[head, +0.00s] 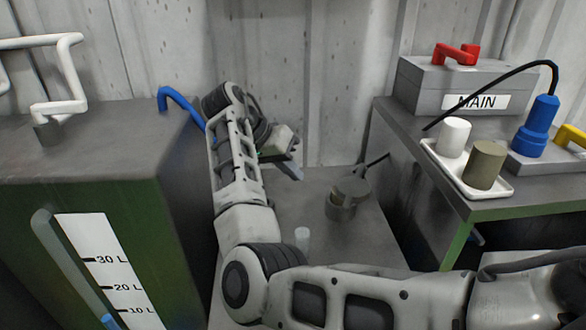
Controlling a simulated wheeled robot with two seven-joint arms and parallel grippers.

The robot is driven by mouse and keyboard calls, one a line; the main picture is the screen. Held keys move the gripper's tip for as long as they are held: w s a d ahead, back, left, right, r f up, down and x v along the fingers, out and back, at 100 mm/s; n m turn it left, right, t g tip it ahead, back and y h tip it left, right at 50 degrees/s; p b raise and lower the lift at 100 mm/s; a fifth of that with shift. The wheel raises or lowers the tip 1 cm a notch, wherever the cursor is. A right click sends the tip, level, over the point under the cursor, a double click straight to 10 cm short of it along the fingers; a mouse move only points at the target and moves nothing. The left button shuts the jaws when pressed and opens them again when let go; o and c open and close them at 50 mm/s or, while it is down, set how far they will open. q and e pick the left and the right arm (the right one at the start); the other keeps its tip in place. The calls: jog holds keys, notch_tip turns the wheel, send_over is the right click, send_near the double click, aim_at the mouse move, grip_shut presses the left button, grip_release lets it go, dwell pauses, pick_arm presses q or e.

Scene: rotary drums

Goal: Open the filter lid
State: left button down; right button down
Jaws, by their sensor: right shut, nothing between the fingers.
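The filter looks to be the small grey round pot (341,208) on the low surface between the two cabinets. A darker round lid (352,186) sits at its top, set a little to the right, with a thin dark handle (376,160) rising to the upper right. I cannot tell whether the lid is fully seated. My right gripper (294,163) is shut and empty, up and to the left of the filter and apart from it. My right arm crosses the front of the view and bends up on the left. My left gripper is not in view.
A small pale cylinder (302,238) stands beside my right arm. A green tank (130,240) with a litre scale is at left, with a blue hooked pipe (180,100). At right, a bench holds a white tray (467,178) with two cylinders and a MAIN box (430,98) with a red handle.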

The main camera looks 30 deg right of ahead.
aim_at(354, 186)
jog(key=s+d+f, duration=0.5)
jog(key=d+f, duration=0.1)
jog(key=shift+d+f, duration=0.2)
jog(key=shift+d, duration=0.2)
